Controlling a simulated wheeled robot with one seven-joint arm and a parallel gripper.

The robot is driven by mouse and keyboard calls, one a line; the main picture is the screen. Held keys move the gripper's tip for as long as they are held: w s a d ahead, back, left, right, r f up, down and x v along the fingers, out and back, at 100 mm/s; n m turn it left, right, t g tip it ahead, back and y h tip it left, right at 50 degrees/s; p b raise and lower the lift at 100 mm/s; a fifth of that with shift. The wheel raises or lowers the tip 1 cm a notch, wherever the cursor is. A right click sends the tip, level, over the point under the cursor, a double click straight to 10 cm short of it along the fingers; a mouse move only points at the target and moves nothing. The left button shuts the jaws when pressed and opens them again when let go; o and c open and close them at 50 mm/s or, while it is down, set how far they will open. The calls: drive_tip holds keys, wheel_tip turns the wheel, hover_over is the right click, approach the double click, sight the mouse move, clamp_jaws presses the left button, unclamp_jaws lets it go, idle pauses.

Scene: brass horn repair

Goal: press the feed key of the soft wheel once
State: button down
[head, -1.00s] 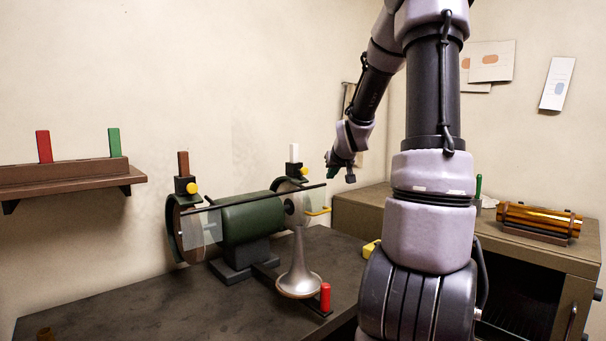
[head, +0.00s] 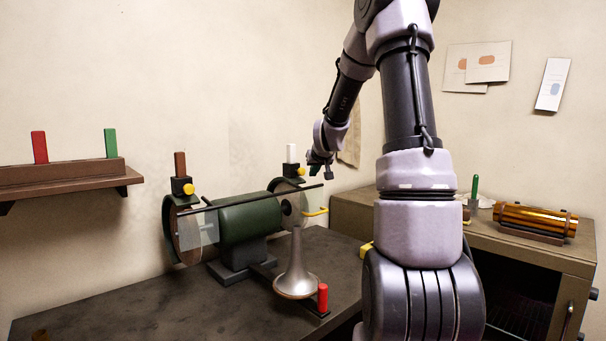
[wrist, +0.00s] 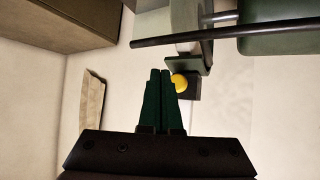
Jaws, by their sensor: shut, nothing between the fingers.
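The green buffing machine (head: 245,222) stands on the bench with a wheel at each end. The right wheel's feed box has a white bar (head: 291,153) on top and a round yellow key (head: 301,171). The left wheel (head: 188,228) has a brown bar (head: 180,165) and its own yellow key (head: 188,189). No label tells which wheel is soft. My gripper (head: 316,172) is shut and empty, just right of the right key. In the wrist view my fingertips (wrist: 160,72) are beside that yellow key (wrist: 180,83); I cannot tell whether they touch.
A dark rod (head: 250,198) and clear guards (head: 203,228) run along the machine's front. A silver horn bell (head: 296,275) and a red block (head: 322,297) stand in front. A cabinet (head: 350,205) is at right, a wall shelf (head: 70,180) at left.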

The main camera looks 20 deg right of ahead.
drive_tip(key=shift+w+a, duration=0.35)
drive_tip(key=shift+w, duration=0.5)
drive_tip(key=shift+w, duration=0.1)
idle(1.5)
drive_tip(key=shift+w+a, duration=0.15)
drive_tip(key=shift+w, duration=0.15)
drive_tip(key=shift+w+a, duration=0.2)
drive_tip(key=shift+w, duration=0.35)
idle(0.7)
idle(0.3)
drive_tip(key=shift+s+d, duration=0.2)
drive_tip(key=shift+s, duration=0.3)
drive_tip(key=shift+s+d, duration=0.15)
drive_tip(key=shift+s, duration=0.3)
